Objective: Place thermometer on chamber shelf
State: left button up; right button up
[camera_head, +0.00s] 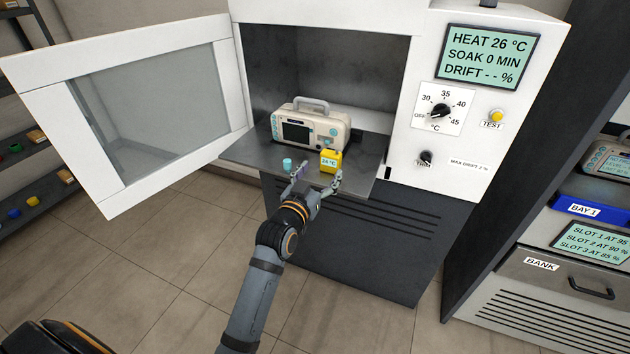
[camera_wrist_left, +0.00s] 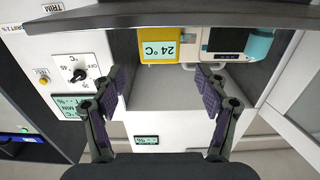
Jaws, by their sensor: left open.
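The yellow thermometer (camera_head: 330,161) stands upright on the pulled-out chamber shelf (camera_head: 365,160), near its front edge. Its display reads 24 °C. In the left wrist view the picture is upside down, and the thermometer (camera_wrist_left: 158,48) shows beyond the fingertips, roughly between them. My left gripper (camera_head: 318,180) is open and empty in front of the shelf edge, close to the thermometer; it also shows in the left wrist view (camera_wrist_left: 166,85) with its fingers wide apart. My right gripper is not in view.
A beige monitor (camera_head: 310,128) stands on the shelf behind the thermometer, with a small teal cylinder (camera_head: 287,164) at its front left. The chamber's glazed door (camera_head: 150,95) is swung open to the left. The control panel (camera_head: 470,125) reads HEAT 26 °C. A bank cabinet (camera_head: 560,285) stands right.

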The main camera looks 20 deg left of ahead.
pick_arm(q)
jog(key=s, duration=0.4)
jog(key=shift+s, duration=0.15)
jog(key=shift+a, duration=0.1)
notch_tip(320, 180, down, 17)
jog(key=g, duration=0.3)
jog(key=s+a+f+g, duration=0.1)
jog(key=s+f+g, duration=0.35)
jog(key=f, duration=0.95)
jog(key=s+a+f+g, duration=0.1)
jog(key=s+f+g, duration=0.1)
jog(key=s+f, duration=0.8)
jog(key=s+a+f+g+y, duration=0.1)
jog(key=s+a+f+g, duration=0.25)
jog(key=s+f, duration=1)
jog(key=s+a+f+g, duration=0.2)
jog(key=s+f+g, duration=0.2)
jog(key=s+f, duration=0.95)
jog(key=s+r+p, duration=0.3)
jog(key=r+p, duration=0.5)
jog(key=r, duration=0.4)
jog(key=shift+s+a, duration=0.15)
jog(key=shift+s, duration=0.15)
